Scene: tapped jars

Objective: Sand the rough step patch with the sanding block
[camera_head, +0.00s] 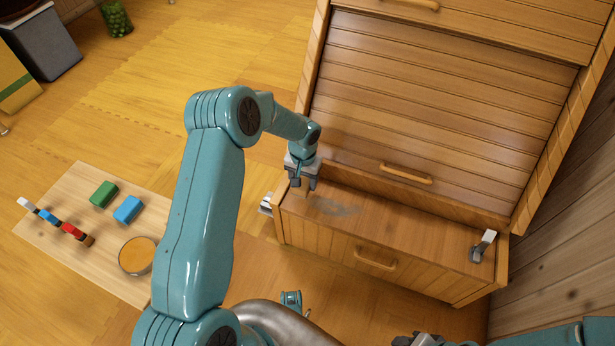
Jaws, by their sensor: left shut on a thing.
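The rough step patch (333,207) is a grey, scuffed area on the top of the wooden step (410,238), near its left end. My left gripper (301,183) is above the left end of the step, just left of and behind the patch. It points down and is shut on a small tan block, which I take to be the sanding block (302,190). The fingers hide most of the block, and I cannot tell whether it touches the step. My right gripper (420,340) is cut off at the bottom edge, so its jaws cannot be read.
A slatted wooden front (440,100) rises behind the step. Grey metal fittings sit at the step's left side (266,203) and right end (483,246). A pale board (60,215) at left holds a green block (103,194), a blue block (128,209), a round orange-topped container (137,256) and small tools.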

